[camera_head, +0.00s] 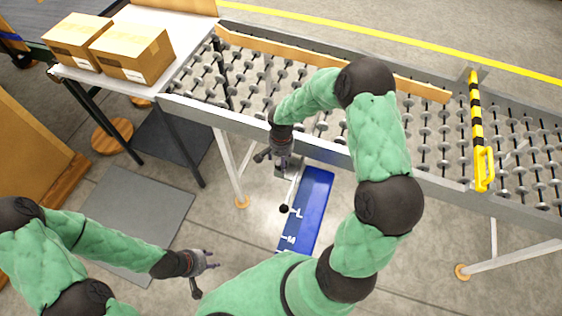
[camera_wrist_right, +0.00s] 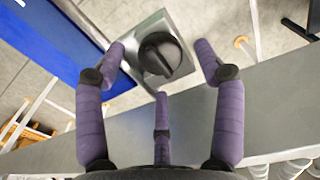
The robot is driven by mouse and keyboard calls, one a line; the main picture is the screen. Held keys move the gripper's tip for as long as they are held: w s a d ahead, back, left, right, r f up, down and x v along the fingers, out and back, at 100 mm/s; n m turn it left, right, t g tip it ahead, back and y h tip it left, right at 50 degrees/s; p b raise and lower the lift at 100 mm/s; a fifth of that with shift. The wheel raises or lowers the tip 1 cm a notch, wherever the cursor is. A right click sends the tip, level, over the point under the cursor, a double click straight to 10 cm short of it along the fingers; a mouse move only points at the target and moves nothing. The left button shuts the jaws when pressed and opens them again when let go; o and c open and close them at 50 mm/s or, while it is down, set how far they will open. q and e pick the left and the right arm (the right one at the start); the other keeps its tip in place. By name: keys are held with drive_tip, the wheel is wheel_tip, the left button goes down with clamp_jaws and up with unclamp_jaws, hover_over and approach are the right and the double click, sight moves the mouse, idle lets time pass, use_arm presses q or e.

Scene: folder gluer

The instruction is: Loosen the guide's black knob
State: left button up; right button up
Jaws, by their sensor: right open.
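The guide's black knob (camera_wrist_right: 160,55) is round with a raised grip bar and sits on a grey metal plate (camera_wrist_right: 180,26) in the right wrist view. My right gripper (camera_wrist_right: 161,76) is open; two purple fingers stand to the left and right of the knob and the third is on the near side. I cannot tell whether any finger touches it. In the head view my right gripper (camera_head: 276,158) is at the conveyor's near side rail and hides the knob. My left gripper (camera_head: 203,268) is open and empty, low over the floor at the lower left.
A blue panel marked L and M (camera_head: 312,205) hangs below the rail, with a black ball-ended lever (camera_head: 284,208) beside it. The roller conveyor (camera_head: 330,122) carries a wooden guide strip (camera_head: 330,62) and a yellow-black bar (camera_head: 477,125). Two cardboard boxes (camera_head: 133,52) stand at upper left.

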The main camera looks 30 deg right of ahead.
drive_tip(key=shift+f, duration=0.8)
drive_tip(key=shift+c, duration=0.3)
drive_tip(key=c, duration=1.1)
